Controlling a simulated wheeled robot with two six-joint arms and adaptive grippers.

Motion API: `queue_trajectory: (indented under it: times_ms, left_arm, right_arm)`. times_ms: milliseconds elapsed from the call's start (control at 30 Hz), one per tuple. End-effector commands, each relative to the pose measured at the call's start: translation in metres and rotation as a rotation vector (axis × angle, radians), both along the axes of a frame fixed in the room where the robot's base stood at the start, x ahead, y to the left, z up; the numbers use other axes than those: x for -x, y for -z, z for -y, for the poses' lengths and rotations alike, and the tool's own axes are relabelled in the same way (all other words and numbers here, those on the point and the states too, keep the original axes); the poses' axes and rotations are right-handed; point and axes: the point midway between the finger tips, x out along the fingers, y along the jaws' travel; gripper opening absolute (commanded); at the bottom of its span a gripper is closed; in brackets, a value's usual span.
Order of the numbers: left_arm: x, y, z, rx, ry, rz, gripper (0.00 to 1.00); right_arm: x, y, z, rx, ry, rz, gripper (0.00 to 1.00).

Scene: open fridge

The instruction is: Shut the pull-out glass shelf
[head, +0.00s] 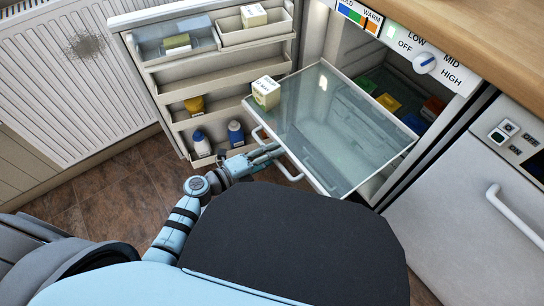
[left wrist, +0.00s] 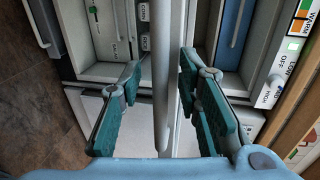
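The glass shelf (head: 335,125) is pulled well out of the open fridge. A pale bar handle (head: 291,168) runs along its front edge. My left gripper (head: 268,154) is at this handle in the head view. In the left wrist view, the left gripper (left wrist: 163,105) is open, with its teal-padded fingers on either side of a pale bar, the handle (left wrist: 162,65). Gaps show between bar and pads. A small cream carton (head: 265,94) is at the shelf's left corner; I cannot tell whether it stands on the glass. My right gripper is not in view.
The open fridge door (head: 180,80) stands left with bins of bottles and packs, close to the shelf. Coloured items (head: 385,95) lie inside the fridge. A white appliance (head: 475,215) is right, a radiator (head: 60,70) left. Floor shows at lower left.

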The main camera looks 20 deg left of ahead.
Motion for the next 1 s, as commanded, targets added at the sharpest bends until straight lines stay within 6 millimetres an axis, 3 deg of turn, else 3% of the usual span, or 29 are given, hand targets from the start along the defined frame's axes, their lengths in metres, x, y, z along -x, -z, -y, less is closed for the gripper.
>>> queue_trajectory:
  times_ms: [267,467,1000]
  left_arm:
    - [-0.0014,0.0002,0.0012,-0.001,0.000,-0.001,0.31]
    - [-0.0012,0.0002,0.0010,-0.001,0.000,-0.001,0.00]
    - [-0.0070,-0.0001,-0.0002,0.000,-0.015,0.000,0.00]
  right_arm:
    - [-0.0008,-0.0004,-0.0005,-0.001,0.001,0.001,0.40]
    - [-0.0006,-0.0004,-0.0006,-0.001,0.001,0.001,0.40]
    - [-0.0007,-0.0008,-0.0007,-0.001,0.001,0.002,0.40]
